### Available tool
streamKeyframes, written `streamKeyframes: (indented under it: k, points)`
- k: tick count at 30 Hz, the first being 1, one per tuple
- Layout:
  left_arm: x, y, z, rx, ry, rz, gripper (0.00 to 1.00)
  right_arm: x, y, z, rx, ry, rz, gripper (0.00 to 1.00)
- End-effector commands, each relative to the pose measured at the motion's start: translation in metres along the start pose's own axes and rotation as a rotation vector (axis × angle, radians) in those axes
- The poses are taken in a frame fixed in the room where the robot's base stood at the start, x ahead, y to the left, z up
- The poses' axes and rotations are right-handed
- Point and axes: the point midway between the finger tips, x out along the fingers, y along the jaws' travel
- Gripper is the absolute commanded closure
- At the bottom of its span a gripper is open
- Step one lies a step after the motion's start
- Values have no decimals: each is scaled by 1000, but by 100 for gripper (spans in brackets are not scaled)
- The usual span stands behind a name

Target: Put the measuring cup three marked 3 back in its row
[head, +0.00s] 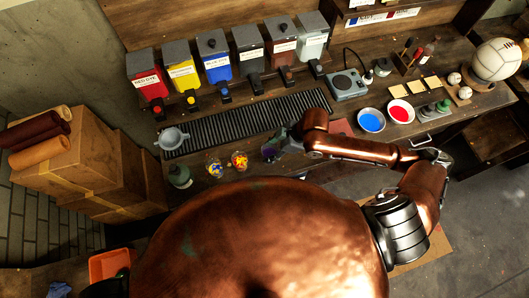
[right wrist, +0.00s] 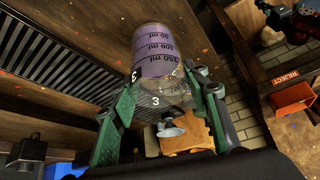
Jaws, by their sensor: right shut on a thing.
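The measuring cup marked 3 (right wrist: 158,50) is clear, with a purple tinted band and ml lines. My right gripper (right wrist: 160,86) has green fingers on both sides of it in the right wrist view and is shut on it. In the head view my right gripper (head: 282,143) is over the bench's front part, just right of two small glass cups with coloured contents, a left one (head: 214,168) and a right one (head: 239,161). The held cup is small and partly hidden there. My left gripper is not in view.
A black slatted tray (head: 240,121) runs behind the glass cups, with a grey cup (head: 172,138) at its left end. Several dye dispensers (head: 215,60) stand behind. Blue (head: 371,121) and red (head: 401,111) bowls are on the right. An orange reject bin (head: 108,265) is low left.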

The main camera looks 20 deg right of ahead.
Motion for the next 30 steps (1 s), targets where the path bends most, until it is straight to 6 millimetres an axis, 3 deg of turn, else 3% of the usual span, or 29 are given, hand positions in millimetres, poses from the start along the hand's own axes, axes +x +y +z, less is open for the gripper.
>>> streamKeyframes:
  k: [6, 14, 19, 30]
  points:
    - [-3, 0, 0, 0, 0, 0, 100, 36, 20, 1, 3, 0, -2, 89]
    - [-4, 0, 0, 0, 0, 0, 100, 55, 30, 3, 1, -1, -2, 89]
    - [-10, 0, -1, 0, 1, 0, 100, 74, 29, 15, 2, -2, -2, 89]
    - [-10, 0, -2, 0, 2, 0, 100, 80, 29, 19, 0, -1, -1, 89]
